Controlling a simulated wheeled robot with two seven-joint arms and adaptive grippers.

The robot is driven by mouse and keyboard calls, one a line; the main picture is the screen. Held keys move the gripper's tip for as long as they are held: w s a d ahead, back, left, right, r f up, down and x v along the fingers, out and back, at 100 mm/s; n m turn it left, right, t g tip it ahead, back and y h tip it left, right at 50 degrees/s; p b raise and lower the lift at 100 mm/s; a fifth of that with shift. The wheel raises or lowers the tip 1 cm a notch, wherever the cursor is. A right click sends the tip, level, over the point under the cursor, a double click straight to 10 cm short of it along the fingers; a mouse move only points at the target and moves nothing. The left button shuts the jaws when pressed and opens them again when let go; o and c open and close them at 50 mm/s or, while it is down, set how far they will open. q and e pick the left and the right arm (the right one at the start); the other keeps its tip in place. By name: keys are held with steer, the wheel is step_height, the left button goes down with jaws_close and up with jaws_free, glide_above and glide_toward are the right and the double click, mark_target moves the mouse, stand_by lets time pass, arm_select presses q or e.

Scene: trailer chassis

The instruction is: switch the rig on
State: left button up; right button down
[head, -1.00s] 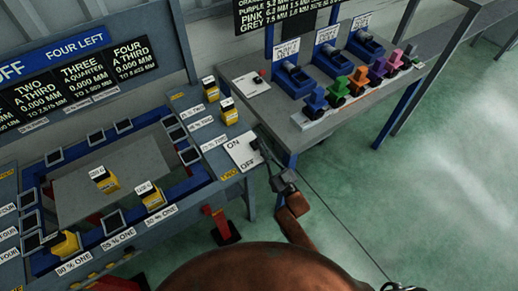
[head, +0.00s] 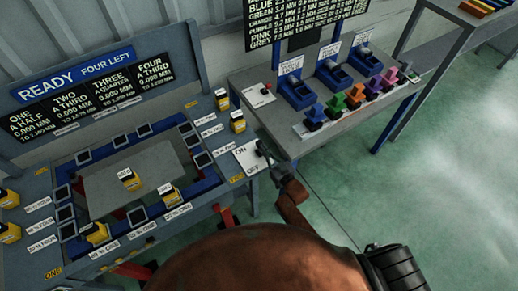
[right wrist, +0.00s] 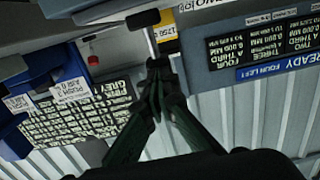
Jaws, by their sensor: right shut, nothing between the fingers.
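The rig (head: 140,185) is a grey bench with blue framing, and its display (head: 75,75) reads READY FOUR LEFT. A white switch plate (head: 247,158) marked ON and OFF lies at the rig's right corner. My right gripper (head: 263,149) is shut and empty at the plate's right edge and hides part of it. In the right wrist view the closed fingertips (right wrist: 158,64) point towards a black block (right wrist: 143,19), perhaps the switch lever. I cannot tell whether they touch. My left gripper is not in view.
A side table (head: 300,130) holds blue fixtures (head: 333,74) and several coloured pieces (head: 355,96). Yellow blocks (head: 131,180) stand on the rig. Green floor is clear at right.

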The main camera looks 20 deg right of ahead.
steer(key=shift+w+a+r, duration=0.15)
steer(key=shift+w+r, duration=0.05)
steer(key=shift+w, duration=0.4)
steer(key=shift+w+a+r, duration=0.15)
steer(key=shift+w, duration=0.55)
steer(key=shift+r, duration=0.1)
steer(key=shift+s+d+r+p, duration=0.1)
steer(key=shift+s+r+p, duration=0.15)
steer(key=shift+s+p, duration=0.15)
steer(key=s+d+r+p, duration=0.1)
steer(key=s+d+r, duration=0.2)
steer(key=s+r, duration=0.3)
steer(key=s, duration=0.5)
steer(key=shift+r+p, duration=0.2)
steer(key=shift+p, duration=0.2)
